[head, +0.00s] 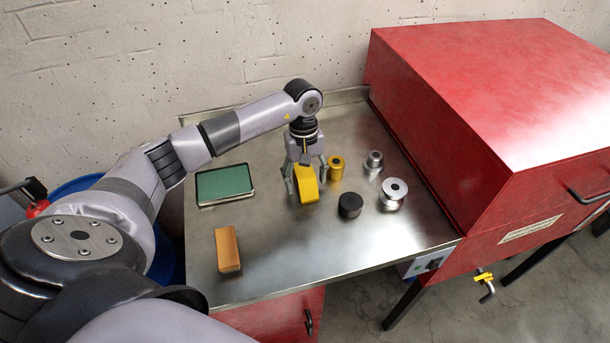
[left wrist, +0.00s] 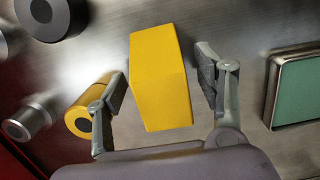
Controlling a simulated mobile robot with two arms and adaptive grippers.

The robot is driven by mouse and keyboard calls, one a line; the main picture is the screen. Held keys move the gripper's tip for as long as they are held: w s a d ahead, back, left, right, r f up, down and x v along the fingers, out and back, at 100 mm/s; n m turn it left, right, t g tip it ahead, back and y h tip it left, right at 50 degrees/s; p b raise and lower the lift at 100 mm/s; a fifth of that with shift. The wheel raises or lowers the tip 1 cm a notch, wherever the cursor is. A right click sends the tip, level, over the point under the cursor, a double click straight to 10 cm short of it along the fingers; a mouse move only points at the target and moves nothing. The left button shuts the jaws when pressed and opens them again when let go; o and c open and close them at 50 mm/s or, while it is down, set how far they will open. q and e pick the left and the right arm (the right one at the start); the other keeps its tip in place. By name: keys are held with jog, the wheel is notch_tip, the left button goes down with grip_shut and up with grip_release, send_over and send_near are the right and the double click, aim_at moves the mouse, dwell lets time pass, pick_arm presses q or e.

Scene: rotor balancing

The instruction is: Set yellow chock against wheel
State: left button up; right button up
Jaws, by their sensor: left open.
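The yellow chock (head: 307,185) is a wedge-shaped block on the steel table, and it also shows in the left wrist view (left wrist: 160,80). My left gripper (head: 308,185) points down over it, with its fingers open on either side of the chock. In the left wrist view gaps show between both fingers and the chock. Several round parts stand to the right: a yellow cylinder with a dark centre (head: 336,167), a black cylinder (head: 350,205), a silver flanged piece (head: 393,193) and a silver stepped piece (head: 374,162). I cannot tell which one is the wheel.
A green-topped tray (head: 224,184) lies at the back left of the table (head: 300,262). An orange-brown block (head: 228,249) lies at the front left. A large red cabinet (head: 500,110) bounds the right side. The table's front middle is clear.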

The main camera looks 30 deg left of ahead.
pick_arm(q)
jog(key=shift+f, duration=0.45)
grip_shut()
dwell(0.6)
